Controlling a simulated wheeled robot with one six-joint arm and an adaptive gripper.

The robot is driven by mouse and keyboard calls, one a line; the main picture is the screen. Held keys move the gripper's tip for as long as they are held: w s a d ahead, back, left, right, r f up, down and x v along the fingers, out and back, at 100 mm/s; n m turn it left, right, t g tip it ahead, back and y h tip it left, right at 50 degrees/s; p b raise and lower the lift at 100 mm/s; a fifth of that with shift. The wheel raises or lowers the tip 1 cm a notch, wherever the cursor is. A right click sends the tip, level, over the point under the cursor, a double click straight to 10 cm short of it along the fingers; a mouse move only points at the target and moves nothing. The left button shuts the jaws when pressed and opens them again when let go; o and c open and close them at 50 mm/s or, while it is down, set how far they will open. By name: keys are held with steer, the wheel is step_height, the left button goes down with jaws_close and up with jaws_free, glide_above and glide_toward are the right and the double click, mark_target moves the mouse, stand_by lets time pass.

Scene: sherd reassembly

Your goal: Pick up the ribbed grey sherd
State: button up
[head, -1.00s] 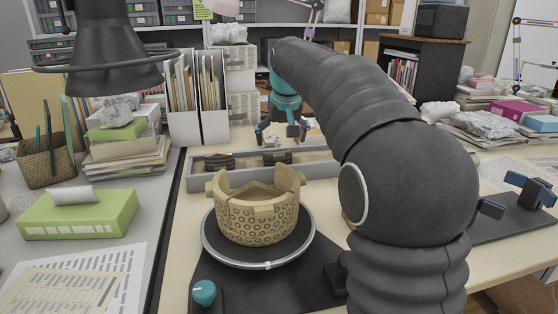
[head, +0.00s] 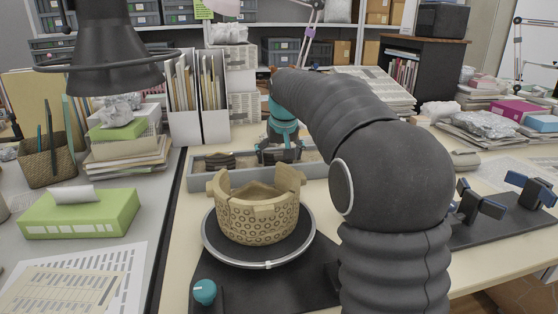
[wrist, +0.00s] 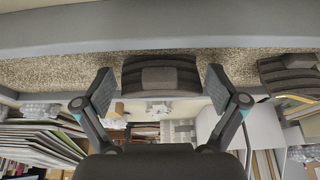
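A dark grey ribbed sherd (wrist: 160,74) with a smoother patch lies in the sand of a long grey tray (head: 202,180). In the wrist view my gripper (wrist: 160,91) is open, with one finger on each side of this sherd and a gap at both sides. In the head view my gripper (head: 279,155) is down at the right part of the tray and mostly hides that sherd. A second dark ribbed sherd (wrist: 287,74) lies apart from it; in the head view it is at the tray's left (head: 219,161).
A tan, ring-patterned partial vessel (head: 258,216) stands on a round turntable (head: 212,246) in front of the tray. White file holders (head: 214,122) stand behind it. A green box (head: 78,214) and papers lie at the left. A black stand with blue clamps (head: 528,188) is at the right.

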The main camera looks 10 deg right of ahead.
steer(key=c, duration=0.4)
steer(key=shift+r, duration=0.1)
